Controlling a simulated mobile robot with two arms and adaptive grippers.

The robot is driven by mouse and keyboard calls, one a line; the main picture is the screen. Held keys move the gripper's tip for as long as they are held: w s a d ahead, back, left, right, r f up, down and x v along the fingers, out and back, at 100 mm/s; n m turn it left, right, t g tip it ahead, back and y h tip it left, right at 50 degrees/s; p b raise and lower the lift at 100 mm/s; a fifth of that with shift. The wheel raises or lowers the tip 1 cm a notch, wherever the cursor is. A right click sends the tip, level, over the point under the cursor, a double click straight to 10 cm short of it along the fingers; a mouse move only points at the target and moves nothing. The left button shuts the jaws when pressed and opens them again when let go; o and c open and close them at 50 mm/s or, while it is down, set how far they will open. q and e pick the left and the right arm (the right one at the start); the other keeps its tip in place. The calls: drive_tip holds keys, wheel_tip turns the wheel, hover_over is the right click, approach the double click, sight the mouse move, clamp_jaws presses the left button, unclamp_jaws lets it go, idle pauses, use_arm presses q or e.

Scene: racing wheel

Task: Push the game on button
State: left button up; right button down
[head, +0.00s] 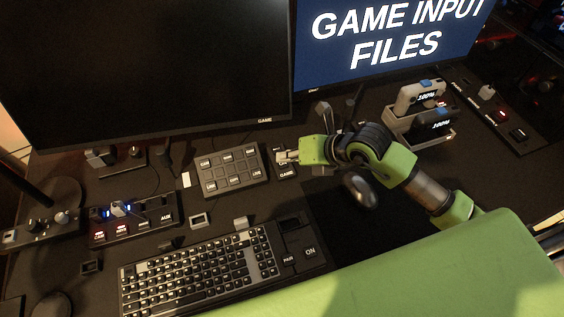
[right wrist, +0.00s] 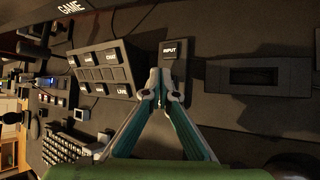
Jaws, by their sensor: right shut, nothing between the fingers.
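My right gripper (head: 284,157) reaches in from the right in the head view, its fingers pinched together and empty. It is over or just beside a small dark button box with a key lettered GAME (head: 287,173), right of the multi-button pad. In the right wrist view the closed fingertips (right wrist: 161,78) point at the lower part of a small box whose visible key reads INPUT (right wrist: 172,50). The fingers cover part of this box. I cannot tell whether they touch it. My left gripper is not in view.
The multi-button pad (head: 230,171) lies left of the box. A keyboard (head: 200,268) with an ON key (head: 310,252) is in front. A mouse (head: 360,192) lies under my right arm. A dark monitor (head: 150,70) and a lit screen (head: 385,40) stand behind.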

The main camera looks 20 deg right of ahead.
drive_tip(key=shift+f, duration=0.4)
idle(0.3)
drive_tip(key=shift+r, duration=0.45)
drive_tip(key=shift+r+p, duration=0.1)
drive_tip(key=shift+p, duration=0.25)
drive_tip(key=shift+r, duration=0.1)
